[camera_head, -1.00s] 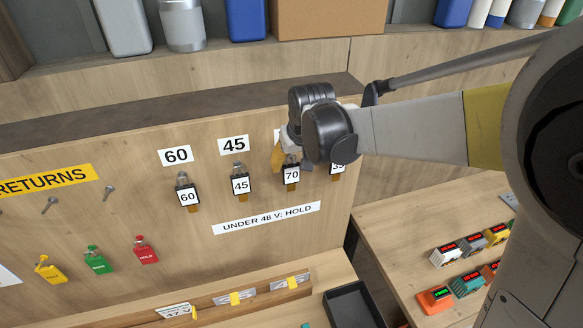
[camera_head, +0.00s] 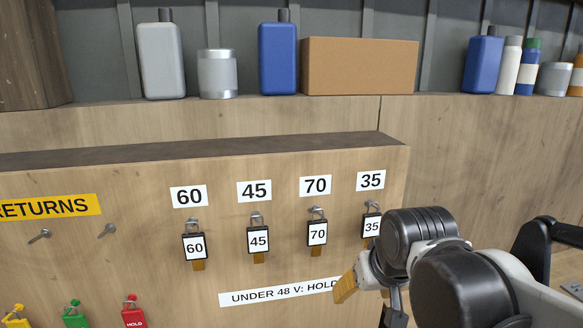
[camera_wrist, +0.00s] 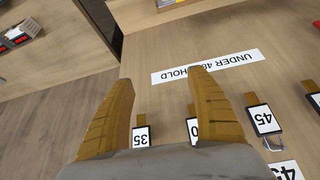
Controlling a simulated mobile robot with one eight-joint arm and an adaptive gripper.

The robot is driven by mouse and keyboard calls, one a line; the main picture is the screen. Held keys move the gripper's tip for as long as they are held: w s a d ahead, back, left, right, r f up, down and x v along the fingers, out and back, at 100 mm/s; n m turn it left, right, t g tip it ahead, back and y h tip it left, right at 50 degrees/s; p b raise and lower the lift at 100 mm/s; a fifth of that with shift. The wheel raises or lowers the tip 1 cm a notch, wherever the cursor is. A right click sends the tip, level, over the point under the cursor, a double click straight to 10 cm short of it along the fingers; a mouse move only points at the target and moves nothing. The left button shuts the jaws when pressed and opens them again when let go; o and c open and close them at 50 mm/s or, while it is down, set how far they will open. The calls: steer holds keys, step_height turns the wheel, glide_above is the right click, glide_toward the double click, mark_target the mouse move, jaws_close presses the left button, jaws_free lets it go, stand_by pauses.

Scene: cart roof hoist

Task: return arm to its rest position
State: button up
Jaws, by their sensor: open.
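My gripper (camera_head: 352,285) is at the lower right of the head view, in front of the wooden board, just below and left of the 35 tag. In the wrist view its two yellow-brown fingers (camera_wrist: 158,110) are spread apart with nothing between them. Tags marked 60 (camera_head: 194,247), 45 (camera_head: 258,240), 70 (camera_head: 317,233) and 35 (camera_head: 371,226) hang from hooks under matching number labels. The wrist view shows the 35 tag (camera_wrist: 141,136) and the 45 tag (camera_wrist: 264,120) upside down; the 70 tag is partly hidden behind a finger.
A sign reading "UNDER 48 V: HOLD" (camera_head: 280,292) is below the tags. The yellow RETURNS label (camera_head: 48,207) has bare pegs beneath it. Green (camera_head: 76,315) and red (camera_head: 134,312) tags hang lower left. Bottles and a cardboard box (camera_head: 360,66) stand on the shelf above.

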steer(key=s+d+f+b, duration=0.1)
steer(key=s+f+b, duration=0.2)
steer(key=f+b, duration=0.2)
steer(key=s+d+f+b, duration=0.2)
steer(key=s+f+b, duration=0.2)
steer(key=f, duration=0.7)
steer(key=s+d+f+m+t+b, duration=0.1)
steer(key=s+d+f+b, duration=0.1)
steer(key=s+f+b, duration=0.2)
step_height(320, 180, down, 4)
steer(key=b, duration=0.3)
steer(key=shift+h+b, duration=0.3)
steer(key=shift+b, duration=0.05)
steer(key=shift+r, duration=0.1)
